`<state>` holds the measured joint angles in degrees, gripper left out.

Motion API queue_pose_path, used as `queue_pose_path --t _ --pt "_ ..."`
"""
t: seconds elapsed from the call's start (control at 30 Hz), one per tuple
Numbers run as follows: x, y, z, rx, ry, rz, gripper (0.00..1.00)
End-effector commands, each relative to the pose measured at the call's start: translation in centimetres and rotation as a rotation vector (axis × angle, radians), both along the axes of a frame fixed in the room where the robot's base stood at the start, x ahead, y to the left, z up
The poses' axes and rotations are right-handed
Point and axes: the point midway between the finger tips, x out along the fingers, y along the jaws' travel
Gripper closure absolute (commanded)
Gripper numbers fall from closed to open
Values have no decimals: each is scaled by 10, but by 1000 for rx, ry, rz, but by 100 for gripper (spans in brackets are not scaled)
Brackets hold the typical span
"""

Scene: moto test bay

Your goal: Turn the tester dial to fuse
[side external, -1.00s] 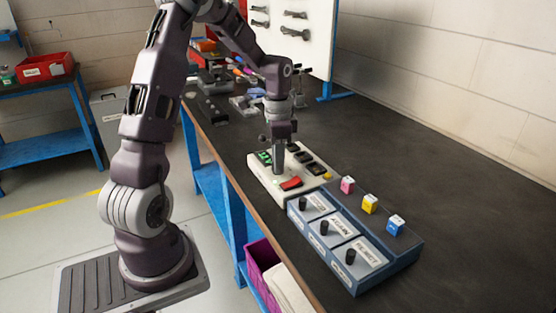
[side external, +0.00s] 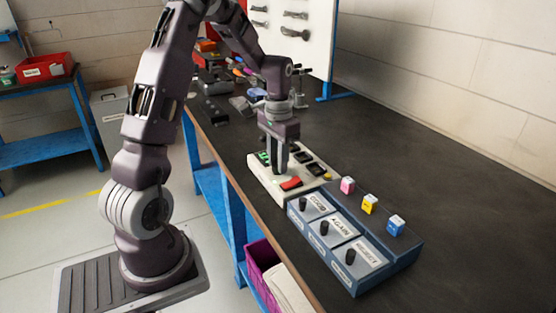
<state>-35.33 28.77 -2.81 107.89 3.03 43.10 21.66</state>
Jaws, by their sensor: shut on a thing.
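The tester (side external: 262,181) is a cream-white box on the dark bench. It has a red rocker switch (side external: 291,183), a green-lit switch (side external: 264,157) and several black switches on top. My gripper (side external: 280,172) points straight down over the middle of the tester, its fingertips at the top face. It is shut on the tester dial, which the fingers hide almost fully. The dial's pointer and the fuse mark cannot be made out from here.
A blue-grey tray box (side external: 352,280) with three labelled sections and black knobs stands right in front of the tester. Pink (side external: 347,185), yellow (side external: 369,204) and blue (side external: 395,225) cubes sit along its back. Tools crowd the bench's far end; the right side is clear.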

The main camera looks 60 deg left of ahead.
Motion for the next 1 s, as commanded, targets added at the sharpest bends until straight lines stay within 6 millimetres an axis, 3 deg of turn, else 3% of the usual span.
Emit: queue_pose_path --t 0.33,0.37,0.47,0.77,1.0 --pt "0 0 1 1 -2 2 100" --pt "0 0 1 1 -2 2 68" --pt "0 0 1 1 -1 2 50" --pt "0 0 2 0 -1 1 50" --pt "1 0 47 3 -6 2 50"
